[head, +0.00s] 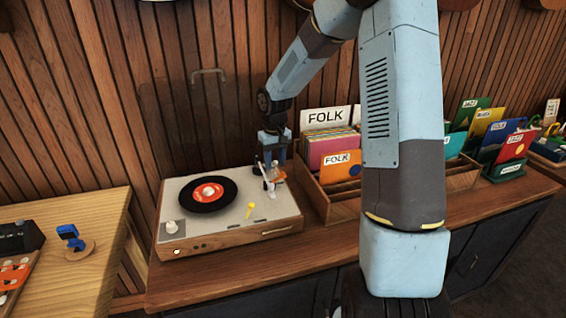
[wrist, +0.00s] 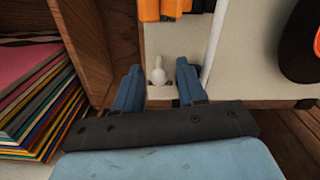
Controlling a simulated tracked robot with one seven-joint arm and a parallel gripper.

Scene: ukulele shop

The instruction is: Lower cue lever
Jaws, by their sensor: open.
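The turntable (head: 285,208) stands on the wooden counter, with a black record (head: 208,193) with a red label on it. A pale tonearm (head: 264,175) is at the deck's right side, partly hidden by my gripper. My gripper (head: 273,160) is open at the deck's back right. In the wrist view, a small pale knobbed part (wrist: 158,74) shows between its open fingers (wrist: 158,67), apparently untouched.
A wooden crate (head: 343,209) of record sleeves stands close to the turntable's right; sleeves (wrist: 38,95) also show in the wrist view. Wooden wall boards (head: 150,90) rise behind. A lighter table (head: 105,228) is at left.

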